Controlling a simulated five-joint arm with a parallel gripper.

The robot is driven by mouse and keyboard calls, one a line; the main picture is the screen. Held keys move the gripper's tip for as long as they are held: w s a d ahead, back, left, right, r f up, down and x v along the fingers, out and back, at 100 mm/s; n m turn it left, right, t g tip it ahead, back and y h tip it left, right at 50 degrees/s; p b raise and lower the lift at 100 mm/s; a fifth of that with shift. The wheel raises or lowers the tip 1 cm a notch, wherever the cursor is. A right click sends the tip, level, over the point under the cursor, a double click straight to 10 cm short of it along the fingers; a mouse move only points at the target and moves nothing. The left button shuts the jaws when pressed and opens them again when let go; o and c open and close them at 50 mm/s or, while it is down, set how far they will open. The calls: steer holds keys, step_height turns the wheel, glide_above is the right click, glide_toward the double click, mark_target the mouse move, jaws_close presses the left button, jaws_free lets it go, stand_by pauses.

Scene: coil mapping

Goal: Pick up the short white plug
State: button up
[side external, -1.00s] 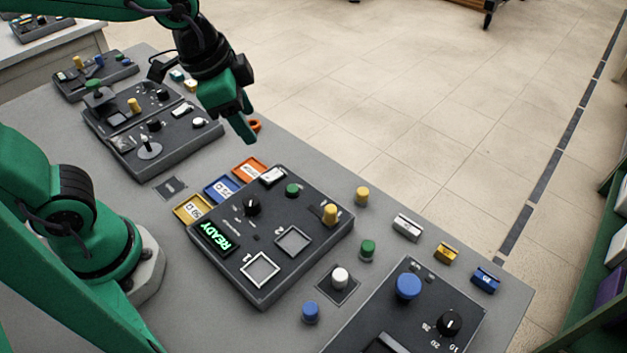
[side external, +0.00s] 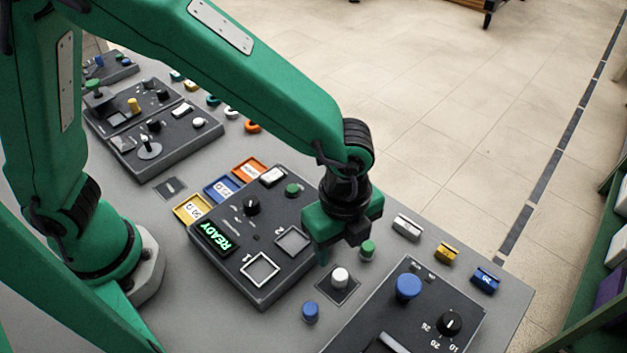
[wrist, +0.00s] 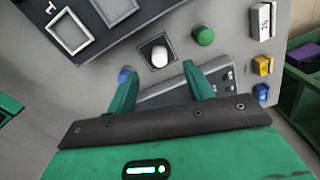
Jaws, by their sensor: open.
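The short white plug (side external: 340,277) stands upright on a dark square pad (side external: 330,291) between the two large dark panels. In the wrist view the white plug (wrist: 159,53) sits just beyond my fingertips, near the middle of the gap between them. My gripper (side external: 341,248) is open and empty, pointing down close behind the plug in the side view. Its two green fingers (wrist: 159,73) are spread in the wrist view. I cannot tell its exact height above the plug.
A green plug (side external: 367,249) stands close to the right finger, and a blue plug (side external: 310,312) stands left of the white one. The panel reading READY (side external: 218,240) has two square frames. Another panel (side external: 398,315) with a blue knob lies in front.

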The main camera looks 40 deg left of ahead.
mark_target(341, 275)
steer(key=shift+s+d+f, duration=0.15)
steer(key=shift+d+f, duration=0.2)
steer(key=shift+f, duration=0.1)
steer(key=shift+f, duration=1.2)
steer(key=shift+f, duration=0.1)
steer(key=shift+s+d+f, duration=0.1)
steer(key=shift+d+f, duration=0.05)
steer(key=shift+f, duration=1.1)
steer(key=shift+d+f, duration=0.1)
steer(key=shift+f, duration=1.1)
steer(key=c, duration=1.1)
